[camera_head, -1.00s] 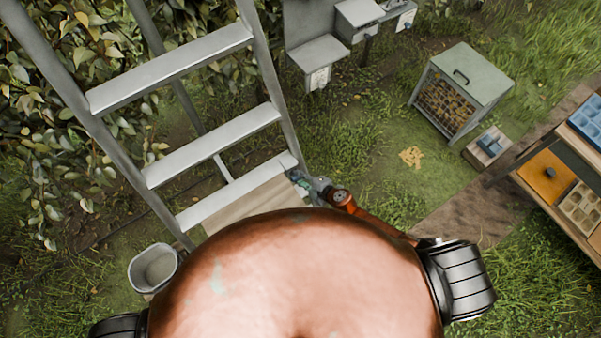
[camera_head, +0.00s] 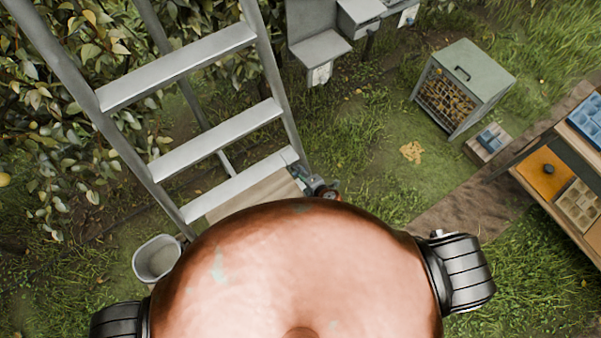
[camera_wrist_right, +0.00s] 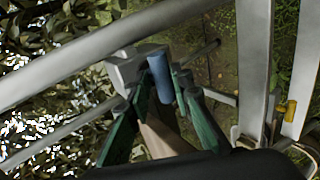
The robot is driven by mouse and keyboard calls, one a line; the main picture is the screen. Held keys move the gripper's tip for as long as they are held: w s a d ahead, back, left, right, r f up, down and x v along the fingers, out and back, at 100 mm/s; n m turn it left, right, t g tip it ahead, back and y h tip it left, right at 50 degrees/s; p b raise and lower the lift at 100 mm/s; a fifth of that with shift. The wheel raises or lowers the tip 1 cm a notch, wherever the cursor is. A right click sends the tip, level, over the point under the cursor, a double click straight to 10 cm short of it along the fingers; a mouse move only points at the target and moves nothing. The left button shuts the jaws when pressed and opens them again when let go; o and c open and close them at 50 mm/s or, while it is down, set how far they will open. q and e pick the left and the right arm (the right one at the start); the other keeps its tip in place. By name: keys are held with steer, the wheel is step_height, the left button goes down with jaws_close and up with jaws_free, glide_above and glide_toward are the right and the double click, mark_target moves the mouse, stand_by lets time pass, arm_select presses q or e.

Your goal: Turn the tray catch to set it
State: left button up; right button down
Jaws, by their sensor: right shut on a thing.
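The tray catch shows in the right wrist view as a blue cylindrical handle (camera_wrist_right: 161,74) on a grey block (camera_wrist_right: 124,68) at a ladder rail. My right gripper (camera_head: 304,180) is at the right end of the wooden tray (camera_head: 248,197), low on the ladder. In the wrist view its green fingers (camera_wrist_right: 162,88) are shut around the blue handle. In the head view the catch is too small and too covered to make out. My left gripper is not in view.
The grey ladder (camera_head: 180,75) stands in front of leafy branches. A grey bucket (camera_head: 156,258) is at its left foot.

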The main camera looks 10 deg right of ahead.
steer(key=shift+w, duration=0.1)
steer(key=c, duration=1.7)
jaws_free()
steer(key=v, duration=1.2)
